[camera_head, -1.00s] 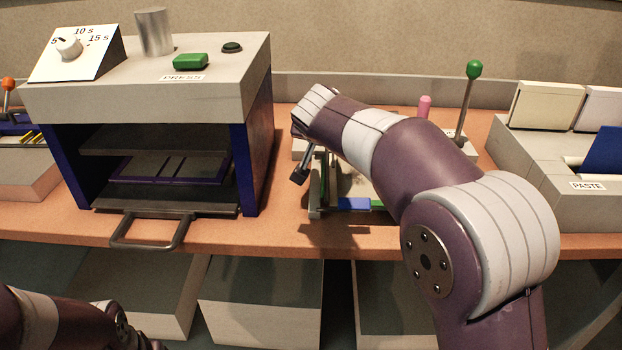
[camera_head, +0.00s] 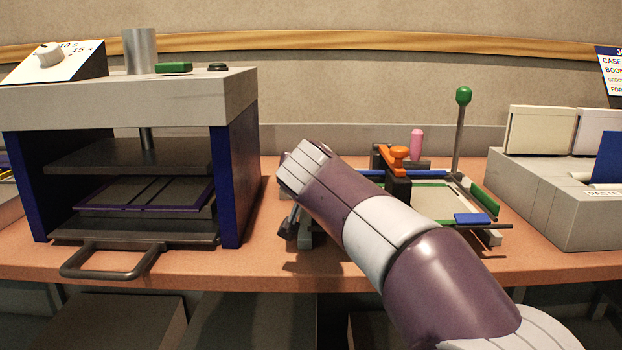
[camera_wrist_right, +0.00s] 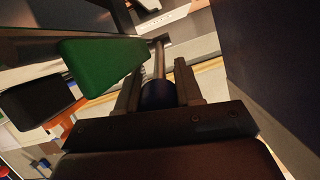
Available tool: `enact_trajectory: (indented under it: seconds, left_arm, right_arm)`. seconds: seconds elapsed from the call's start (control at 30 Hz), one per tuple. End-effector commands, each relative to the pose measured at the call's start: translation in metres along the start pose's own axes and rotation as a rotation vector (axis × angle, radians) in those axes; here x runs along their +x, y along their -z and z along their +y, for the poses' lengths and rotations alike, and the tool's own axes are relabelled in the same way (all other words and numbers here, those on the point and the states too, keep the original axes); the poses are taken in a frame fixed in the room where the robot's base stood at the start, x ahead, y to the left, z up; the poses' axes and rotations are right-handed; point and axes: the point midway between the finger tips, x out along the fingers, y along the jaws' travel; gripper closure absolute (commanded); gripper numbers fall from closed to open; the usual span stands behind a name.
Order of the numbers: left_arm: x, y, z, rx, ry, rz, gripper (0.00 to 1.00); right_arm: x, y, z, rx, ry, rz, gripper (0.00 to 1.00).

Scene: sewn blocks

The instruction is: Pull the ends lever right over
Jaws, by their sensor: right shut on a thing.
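My right arm reaches across the jig (camera_head: 445,200) from the lower right, and its gripper (camera_head: 290,222) is low at the jig's left end. In the right wrist view the gripper (camera_wrist_right: 157,82) is shut on a dark blue ball knob (camera_wrist_right: 157,96) at the end of a metal rod (camera_wrist_right: 159,60), which I take to be the ends lever. In the head view the knob is hidden by the gripper and wrist. A second lever with a green ball (camera_head: 463,96) stands upright at the jig's back right. My left gripper is out of view.
A press (camera_head: 130,100) with a front handle (camera_head: 110,262) stands close left of my right gripper. The jig carries an orange knob (camera_head: 398,153), a pink peg (camera_head: 417,145) and a blue block (camera_head: 470,219). A paste box (camera_head: 550,195) stands at the right.

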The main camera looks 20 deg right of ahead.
Motion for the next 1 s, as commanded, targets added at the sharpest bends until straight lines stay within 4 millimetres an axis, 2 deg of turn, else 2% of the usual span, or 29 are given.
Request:
enact_trajectory:
  seconds: [0.17, 0.2, 0.23, 0.27, 0.5, 0.6, 0.67, 0.9, 1.0]
  left_arm:
    - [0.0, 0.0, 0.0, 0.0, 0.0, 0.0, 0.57]
    - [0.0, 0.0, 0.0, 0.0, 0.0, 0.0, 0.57]
    - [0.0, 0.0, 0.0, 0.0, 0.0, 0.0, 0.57]
    - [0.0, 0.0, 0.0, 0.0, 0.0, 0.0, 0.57]
    - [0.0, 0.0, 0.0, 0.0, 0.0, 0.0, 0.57]
    - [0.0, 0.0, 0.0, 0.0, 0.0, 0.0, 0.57]
    - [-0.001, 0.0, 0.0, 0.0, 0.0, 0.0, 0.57]
    - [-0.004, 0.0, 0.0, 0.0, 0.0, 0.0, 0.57]
    - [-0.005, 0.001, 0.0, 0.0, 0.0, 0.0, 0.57]
  right_arm:
    - [0.001, -0.002, 0.0, -0.001, -0.001, -0.004, 1.0]
    - [0.001, -0.002, 0.0, -0.001, -0.001, -0.004, 0.55]
    - [0.001, -0.002, 0.0, -0.001, -0.001, -0.004, 0.45]
    - [0.001, -0.001, 0.0, -0.001, -0.001, -0.004, 0.4]
    - [0.0, -0.001, 0.0, -0.001, -0.001, -0.002, 0.4]
    - [-0.006, 0.0, -0.001, 0.0, 0.001, 0.0, 0.4]
    - [-0.017, 0.001, -0.001, -0.001, 0.002, 0.0, 0.4]
    - [-0.082, 0.001, -0.001, -0.001, 0.005, 0.0, 0.4]
    - [-0.104, 0.0, -0.001, -0.001, 0.003, -0.001, 0.4]
